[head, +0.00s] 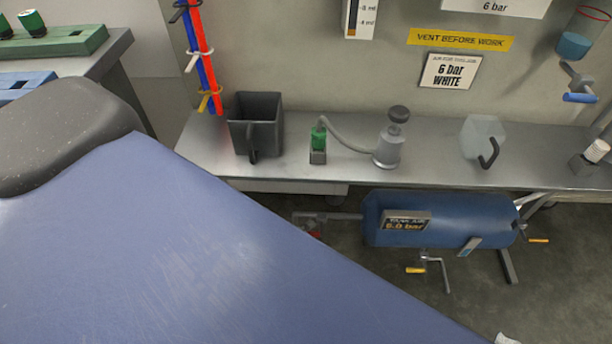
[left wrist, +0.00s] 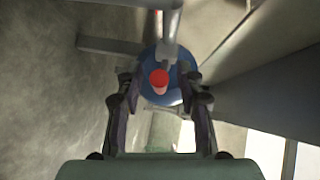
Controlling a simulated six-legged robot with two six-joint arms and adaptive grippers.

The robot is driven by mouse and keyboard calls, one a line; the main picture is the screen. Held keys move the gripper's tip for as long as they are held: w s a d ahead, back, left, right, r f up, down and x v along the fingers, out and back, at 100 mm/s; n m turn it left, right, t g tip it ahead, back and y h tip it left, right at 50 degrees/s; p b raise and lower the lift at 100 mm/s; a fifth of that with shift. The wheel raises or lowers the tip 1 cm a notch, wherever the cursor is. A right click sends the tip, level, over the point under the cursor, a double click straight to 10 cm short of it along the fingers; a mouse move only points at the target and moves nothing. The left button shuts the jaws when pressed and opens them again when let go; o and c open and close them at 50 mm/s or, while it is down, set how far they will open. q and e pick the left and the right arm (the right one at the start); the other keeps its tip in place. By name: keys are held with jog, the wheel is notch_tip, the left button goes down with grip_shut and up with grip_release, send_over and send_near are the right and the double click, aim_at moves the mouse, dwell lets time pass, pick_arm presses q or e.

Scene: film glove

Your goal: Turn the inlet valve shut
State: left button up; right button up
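A blue tank (head: 440,218) lies under the bench, with a label reading 6.0 bar. A pipe (head: 340,216) leaves its left end, and a red valve handle (head: 314,233) shows there, partly hidden by my left arm. In the left wrist view, the red handle (left wrist: 159,80) stands out in front of the blue tank end (left wrist: 176,92). My left gripper (left wrist: 160,88) is open, its fingers on either side of the line to the handle. I cannot tell how far off it is; no contact shows. My arm hides this gripper in the head view. My right gripper is not in view.
The metal bench (head: 350,172) above the tank carries a dark jug (head: 256,125), a green-topped fitting (head: 318,142), a grey pump (head: 388,145) and a clear jug (head: 480,138). A yellow-handled crank (head: 428,265) hangs below the tank. Bare floor lies in front.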

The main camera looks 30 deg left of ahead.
pick_arm(q)
grip_shut()
dwell(0.7)
